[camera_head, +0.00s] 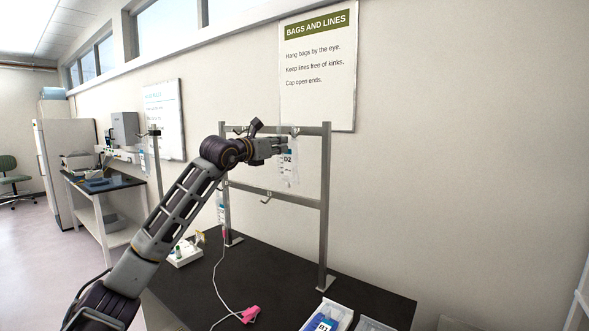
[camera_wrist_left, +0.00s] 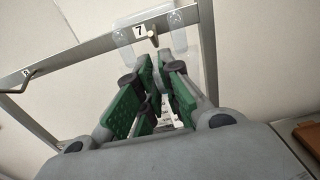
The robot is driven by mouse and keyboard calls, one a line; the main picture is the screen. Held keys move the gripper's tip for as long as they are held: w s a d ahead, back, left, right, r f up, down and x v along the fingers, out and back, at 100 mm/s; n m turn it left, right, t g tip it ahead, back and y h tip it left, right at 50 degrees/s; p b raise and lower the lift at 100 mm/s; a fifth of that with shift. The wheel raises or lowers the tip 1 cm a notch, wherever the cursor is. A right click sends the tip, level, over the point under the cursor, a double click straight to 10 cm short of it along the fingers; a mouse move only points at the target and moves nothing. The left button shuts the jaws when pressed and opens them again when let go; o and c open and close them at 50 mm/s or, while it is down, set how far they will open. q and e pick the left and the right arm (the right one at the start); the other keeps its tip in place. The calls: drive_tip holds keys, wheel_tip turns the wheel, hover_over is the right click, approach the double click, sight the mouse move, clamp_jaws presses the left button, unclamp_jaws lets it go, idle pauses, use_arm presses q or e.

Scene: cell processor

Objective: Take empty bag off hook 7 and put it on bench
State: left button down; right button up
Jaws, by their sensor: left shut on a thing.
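In the left wrist view the green-padded fingers (camera_wrist_left: 155,95) are below hook 7 (camera_wrist_left: 153,38), and the clear bag top (camera_wrist_left: 180,38) spreads around the hook. I cannot tell whether the eye is still on the hook. The bench (camera_head: 275,262) has a black top below the rack. My right gripper is not in view.
The metal rack (camera_head: 325,215) stands on the bench, with a lower rail and hook (camera_head: 267,197). Another bag (camera_head: 220,208) hangs at left, with a line running to a pink clip (camera_head: 250,314). A white tray (camera_head: 328,315) holds a blue-labelled item at the front. Bare bench lies between.

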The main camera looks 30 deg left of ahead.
use_arm(q)
drive_tip(key=shift+s+a+r+b, duration=0.1)
drive_tip(key=shift+s+b, duration=1.05)
drive_tip(key=shift+s, duration=0.3)
drive_tip(key=shift+s+a+b, duration=0.1)
drive_tip(key=shift+s+b, duration=1)
drive_tip(key=shift+s, duration=0.3)
